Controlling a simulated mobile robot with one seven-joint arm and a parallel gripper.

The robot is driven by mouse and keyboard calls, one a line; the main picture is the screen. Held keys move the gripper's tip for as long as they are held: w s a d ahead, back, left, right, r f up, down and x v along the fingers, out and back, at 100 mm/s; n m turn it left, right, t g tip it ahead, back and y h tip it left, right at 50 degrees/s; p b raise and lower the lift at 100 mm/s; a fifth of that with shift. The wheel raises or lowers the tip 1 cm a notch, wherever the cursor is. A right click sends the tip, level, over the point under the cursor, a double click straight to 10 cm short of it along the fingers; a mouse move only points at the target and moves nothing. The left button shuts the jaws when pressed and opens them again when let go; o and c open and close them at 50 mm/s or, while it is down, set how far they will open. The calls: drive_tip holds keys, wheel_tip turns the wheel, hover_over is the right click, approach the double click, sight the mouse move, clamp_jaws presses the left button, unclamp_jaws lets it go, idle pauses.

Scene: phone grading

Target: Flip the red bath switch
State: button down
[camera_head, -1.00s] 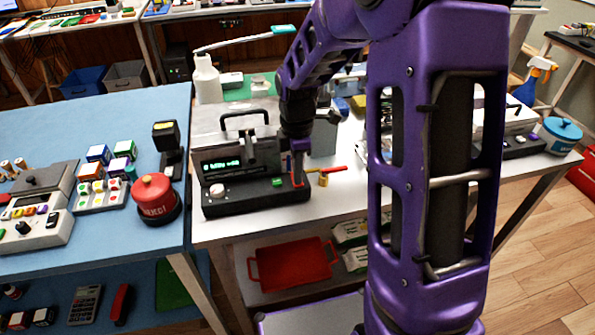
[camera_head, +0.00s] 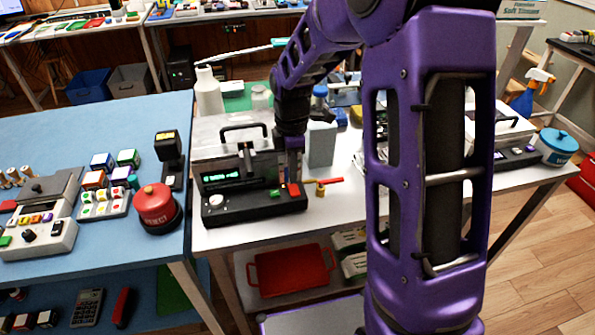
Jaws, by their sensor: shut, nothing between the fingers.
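The bath (camera_head: 222,150) is a grey box with a black-handled lid and a dark front panel with a green display. Its red switch (camera_head: 294,190) is at the right end of the sloping front panel, with a green button (camera_head: 275,194) to its left and a white knob (camera_head: 215,200) further left. My gripper (camera_head: 293,176) points down just above and behind the red switch. Its fingers are shut and empty. I cannot tell whether they touch the switch, or which way the switch is tipped.
A red-topped reject button (camera_head: 155,205) stands on the blue table to the left. A small yellow and red tool (camera_head: 322,186) lies right of the bath. A white bottle (camera_head: 208,92) stands behind it. The white tabletop in front is clear.

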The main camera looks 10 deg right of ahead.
sight(292, 185)
wheel_tip(292, 185, up, 11)
drive_tip(key=w+p, duration=0.1)
drive_tip(key=shift+w+r, duration=0.1)
idle(0.5)
